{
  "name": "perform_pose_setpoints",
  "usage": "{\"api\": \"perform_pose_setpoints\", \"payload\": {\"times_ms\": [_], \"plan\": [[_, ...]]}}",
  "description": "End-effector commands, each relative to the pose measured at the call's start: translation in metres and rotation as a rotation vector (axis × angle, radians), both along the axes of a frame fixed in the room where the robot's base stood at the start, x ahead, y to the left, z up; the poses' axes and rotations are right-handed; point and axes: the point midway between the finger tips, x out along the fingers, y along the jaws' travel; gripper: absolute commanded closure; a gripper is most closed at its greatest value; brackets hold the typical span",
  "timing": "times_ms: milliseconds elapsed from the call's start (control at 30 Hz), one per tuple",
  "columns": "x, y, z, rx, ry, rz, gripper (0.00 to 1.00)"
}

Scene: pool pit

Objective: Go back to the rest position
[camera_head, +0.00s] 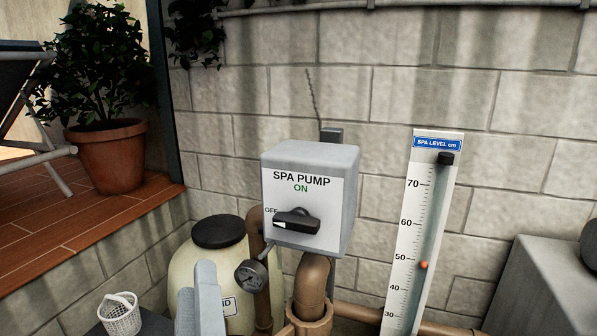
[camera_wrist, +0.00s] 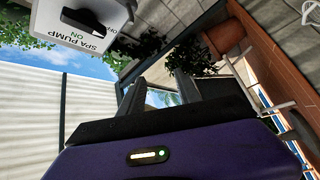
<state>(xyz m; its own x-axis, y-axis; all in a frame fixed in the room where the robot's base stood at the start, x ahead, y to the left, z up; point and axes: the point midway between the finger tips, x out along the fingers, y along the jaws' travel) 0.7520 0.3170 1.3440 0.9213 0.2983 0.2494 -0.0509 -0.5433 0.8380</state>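The grey spa pump switch box (camera_head: 330,165) is on the block wall in the head view, labelled SPA PUMP, ON and OFF. Its black knob (camera_head: 297,221) lies nearly level, its white-marked end to the left, near the OFF label. The box (camera_wrist: 65,38) and knob (camera_wrist: 88,20) also show at the top left of the wrist view. My gripper (camera_head: 197,292) shows as grey fingers at the bottom of the head view, left of and below the box, apart from it. In the wrist view my gripper (camera_wrist: 160,92) has a gap between its fingers, with nothing held.
A pressure gauge (camera_head: 251,276) and brown pipe (camera_head: 312,285) sit below the box, near my fingers. A cream tank (camera_head: 215,262) stands behind them. A level scale (camera_head: 417,230) stands right. A white basket (camera_head: 120,314) and potted plant (camera_head: 108,155) are left.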

Motion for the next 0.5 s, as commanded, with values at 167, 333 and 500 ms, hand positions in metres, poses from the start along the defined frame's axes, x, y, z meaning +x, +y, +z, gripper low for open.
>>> {"api": "perform_pose_setpoints", "payload": {"times_ms": [167,333,500], "plan": [[-0.019,-0.03,-0.073,0.159,0.094,0.142,0.6],[-0.045,-0.07,-0.126,0.331,0.191,0.222,0.6],[-0.076,-0.118,-0.17,0.508,0.282,0.246,0.6]]}}
